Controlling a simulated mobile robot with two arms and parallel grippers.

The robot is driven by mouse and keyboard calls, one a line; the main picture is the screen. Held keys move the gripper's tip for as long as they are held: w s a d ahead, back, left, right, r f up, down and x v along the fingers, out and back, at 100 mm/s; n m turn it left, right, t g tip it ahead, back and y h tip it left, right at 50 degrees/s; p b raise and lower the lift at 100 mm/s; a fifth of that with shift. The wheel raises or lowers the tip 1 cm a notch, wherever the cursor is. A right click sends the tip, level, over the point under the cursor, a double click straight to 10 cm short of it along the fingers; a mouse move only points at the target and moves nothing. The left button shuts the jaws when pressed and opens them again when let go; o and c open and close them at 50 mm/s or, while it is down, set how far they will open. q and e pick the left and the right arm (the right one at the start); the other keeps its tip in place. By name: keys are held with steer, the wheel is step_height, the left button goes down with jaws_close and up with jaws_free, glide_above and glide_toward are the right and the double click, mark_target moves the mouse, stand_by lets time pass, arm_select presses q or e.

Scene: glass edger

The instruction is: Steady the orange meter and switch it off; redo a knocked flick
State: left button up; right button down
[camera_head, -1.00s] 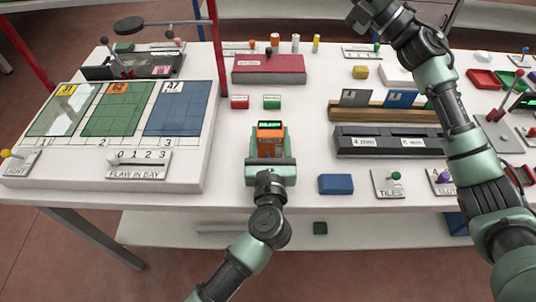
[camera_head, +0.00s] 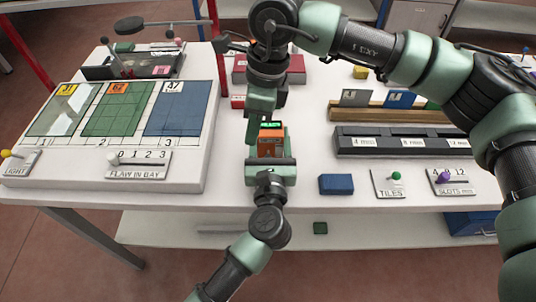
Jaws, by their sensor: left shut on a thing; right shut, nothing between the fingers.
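The orange meter (camera_head: 270,146) stands upright near the front edge of the white table, with a lit green display (camera_head: 270,125) on its top. My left gripper (camera_head: 270,160) comes in from the front and is shut on the meter's body, one finger on each side. My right gripper (camera_head: 262,118) reaches down from above and behind the meter with its fingers shut and empty. Its tips are close to the meter's top rear; I cannot tell whether they touch. The switch itself cannot be made out.
A blue block (camera_head: 336,184) lies right of the meter. The dark slotted rack (camera_head: 400,142) and wooden rack (camera_head: 350,113) stand farther right. The board with glass panes (camera_head: 200,165) is on the left. My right arm covers much of the back right.

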steer(key=d, duration=0.1)
steer(key=d+h, duration=0.1)
steer(key=w+d+f+t+h, duration=0.1)
steer(key=shift+n, duration=0.3)
steer(key=shift+f, duration=2.35)
steer(key=shift+f, duration=0.6)
steer(key=shift+r, duration=0.1)
step_height(320, 180, up, 7)
steer(key=s, duration=0.1)
steer(key=shift+s, duration=0.15)
